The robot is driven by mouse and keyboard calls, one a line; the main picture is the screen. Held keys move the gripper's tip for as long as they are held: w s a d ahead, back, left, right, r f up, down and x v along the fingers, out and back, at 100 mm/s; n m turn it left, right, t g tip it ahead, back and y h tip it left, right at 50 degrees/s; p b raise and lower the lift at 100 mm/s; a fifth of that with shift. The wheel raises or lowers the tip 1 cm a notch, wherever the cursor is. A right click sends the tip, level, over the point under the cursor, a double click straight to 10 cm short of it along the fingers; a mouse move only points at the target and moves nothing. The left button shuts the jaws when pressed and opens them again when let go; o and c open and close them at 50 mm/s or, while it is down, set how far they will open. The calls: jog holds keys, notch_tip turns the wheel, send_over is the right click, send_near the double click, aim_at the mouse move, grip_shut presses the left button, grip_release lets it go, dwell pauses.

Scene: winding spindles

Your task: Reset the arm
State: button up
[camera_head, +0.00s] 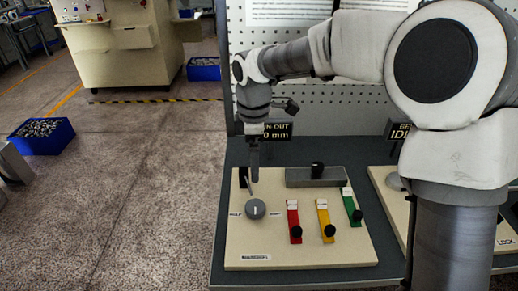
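My arm reaches in from the right, and its end hangs down over the left part of a beige control panel (340,254). My gripper (252,178) points down close above or beside a round grey knob (255,209). Its fingers are seen edge-on, so I cannot tell whether they are open or shut, or whether they touch the knob. Nothing held shows. A red lever (293,218), a yellow lever (323,216) and a green lever (348,202) stand in a row to the right. A grey block (300,177) with a black knob (318,169) lies behind them.
A second beige panel (391,213) is partly hidden behind my arm. A perforated grey board (340,97) with signs rises behind. Blue bins (43,136) and a beige cabinet (118,50) stand on the floor at left. The floor between is mostly clear.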

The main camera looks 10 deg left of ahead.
jog(key=shift+d, duration=0.1)
jog(key=s+d+r+m+t, duration=0.1)
jog(key=s+d+r+m, duration=0.35)
jog(key=d, duration=0.35)
jog(key=s+d+r+m+t, duration=0.25)
jog(key=d+r+m, duration=0.3)
jog(key=d, duration=0.35)
jog(key=s+d+m+t, duration=0.2)
jog(key=s+d+m, duration=0.7)
jog(key=s, duration=0.3)
jog(key=shift+s+d+f+m, duration=0.15)
jog(key=shift+s+d+m, duration=0.15)
jog(key=shift+m, duration=0.6)
